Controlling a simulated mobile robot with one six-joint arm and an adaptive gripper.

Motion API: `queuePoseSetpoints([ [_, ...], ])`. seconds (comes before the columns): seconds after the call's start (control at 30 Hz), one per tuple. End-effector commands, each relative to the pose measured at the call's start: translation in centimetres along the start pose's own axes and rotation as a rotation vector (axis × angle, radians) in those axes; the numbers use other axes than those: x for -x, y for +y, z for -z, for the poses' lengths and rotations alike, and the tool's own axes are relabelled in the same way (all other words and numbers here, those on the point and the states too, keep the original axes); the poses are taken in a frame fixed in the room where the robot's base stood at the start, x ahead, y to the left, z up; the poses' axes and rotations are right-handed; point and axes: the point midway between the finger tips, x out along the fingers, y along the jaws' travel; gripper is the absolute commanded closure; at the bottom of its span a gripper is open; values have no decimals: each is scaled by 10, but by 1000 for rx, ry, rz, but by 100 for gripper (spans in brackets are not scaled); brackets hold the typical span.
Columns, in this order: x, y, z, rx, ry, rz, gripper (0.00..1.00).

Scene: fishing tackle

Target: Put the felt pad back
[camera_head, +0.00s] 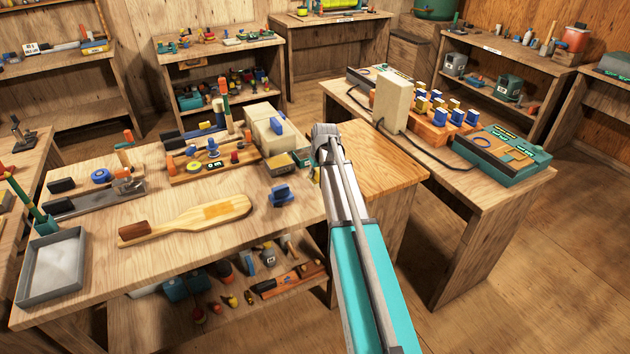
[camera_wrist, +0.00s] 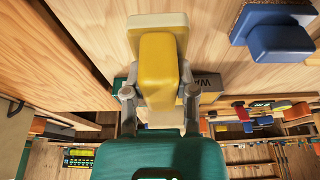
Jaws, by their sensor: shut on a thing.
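My gripper (camera_wrist: 160,92) is shut on a yellow block-shaped handle (camera_wrist: 158,62) in the wrist view. A pale beige-grey block (camera_wrist: 158,22) shows just behind the handle and seems to belong to it. This may be the felt pad; no felt face shows. In the head view my gripper (camera_head: 319,168) is at the right end of the left workbench (camera_head: 90,220), its fingers mostly hidden by my wrist. A similar blue-handled block (camera_head: 280,194) with a brown underside stands on that bench to the left; it also shows in the wrist view (camera_wrist: 280,42).
A wooden paddle (camera_head: 190,220) and a grey tray (camera_head: 55,265) lie on the left bench. Small tins (camera_head: 281,165) and a beige box (camera_head: 262,130) stand behind the blue block. The right bench holds an upright beige box (camera_head: 391,103), an orange rack and a teal case (camera_head: 500,155).

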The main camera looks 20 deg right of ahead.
Motion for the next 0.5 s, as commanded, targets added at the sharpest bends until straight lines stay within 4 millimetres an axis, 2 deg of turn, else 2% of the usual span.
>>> queuePoseSetpoints([
  [0.2,-16,6,2,0,0,0,100],
  [0.5,-38,5,-6,0,0,0,100],
])
